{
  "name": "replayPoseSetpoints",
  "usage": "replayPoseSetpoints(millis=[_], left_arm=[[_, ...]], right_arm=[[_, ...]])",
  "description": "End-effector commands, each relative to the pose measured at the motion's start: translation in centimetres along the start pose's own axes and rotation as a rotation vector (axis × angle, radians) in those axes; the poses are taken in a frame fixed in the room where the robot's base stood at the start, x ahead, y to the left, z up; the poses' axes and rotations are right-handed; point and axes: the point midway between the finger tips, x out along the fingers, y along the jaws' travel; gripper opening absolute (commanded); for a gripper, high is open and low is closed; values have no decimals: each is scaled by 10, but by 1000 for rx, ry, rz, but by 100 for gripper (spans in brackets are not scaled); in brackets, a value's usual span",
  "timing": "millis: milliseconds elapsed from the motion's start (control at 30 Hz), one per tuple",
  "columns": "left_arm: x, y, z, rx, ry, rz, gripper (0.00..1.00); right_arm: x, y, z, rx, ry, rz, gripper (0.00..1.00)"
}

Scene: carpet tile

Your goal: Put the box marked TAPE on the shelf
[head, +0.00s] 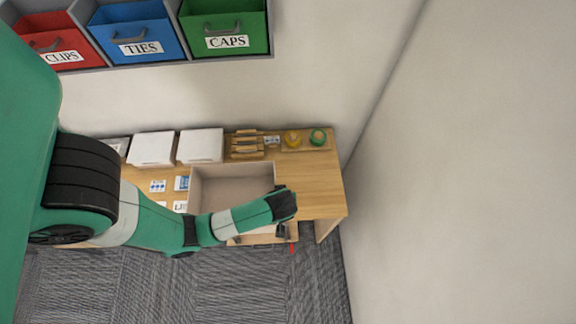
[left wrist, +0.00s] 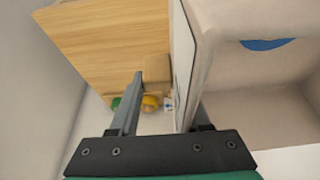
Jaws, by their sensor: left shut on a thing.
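An open beige box (head: 232,171) stands on the wooden desk. No TAPE marking can be read on it. My left gripper (head: 283,205) is at its right wall near the front corner, reaching over the box from the left. In the left wrist view the box (left wrist: 266,95) fills the right side, with a blue thing inside, and my left gripper (left wrist: 163,90) has its right finger against the box wall. The sides of the grip are partly hidden. A grey shelf (head: 178,30) holds red, blue and green bins marked CLIPS, TIES and CAPS. My right gripper is not in view.
On the desk (head: 315,180) are white trays (head: 200,146), a wooden rack (head: 246,145), and yellow (head: 293,139) and green (head: 318,137) rolls on a board. Small cards lie left of the box. The right desk end is clear, with a wall beyond it.

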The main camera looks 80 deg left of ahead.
Motion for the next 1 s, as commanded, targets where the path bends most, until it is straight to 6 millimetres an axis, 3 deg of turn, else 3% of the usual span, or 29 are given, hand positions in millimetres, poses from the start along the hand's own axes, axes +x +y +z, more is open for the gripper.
replayPoseSetpoints(millis=[233, 467, 1000], left_arm=[[-11, -4, 1, 0, 1, -1, 0], [-49, -4, -15, 0, 1, -1, 0], [-46, -3, -14, 0, 1, -1, 0]], right_arm=[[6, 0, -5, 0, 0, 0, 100], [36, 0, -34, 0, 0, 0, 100], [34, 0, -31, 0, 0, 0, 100]])
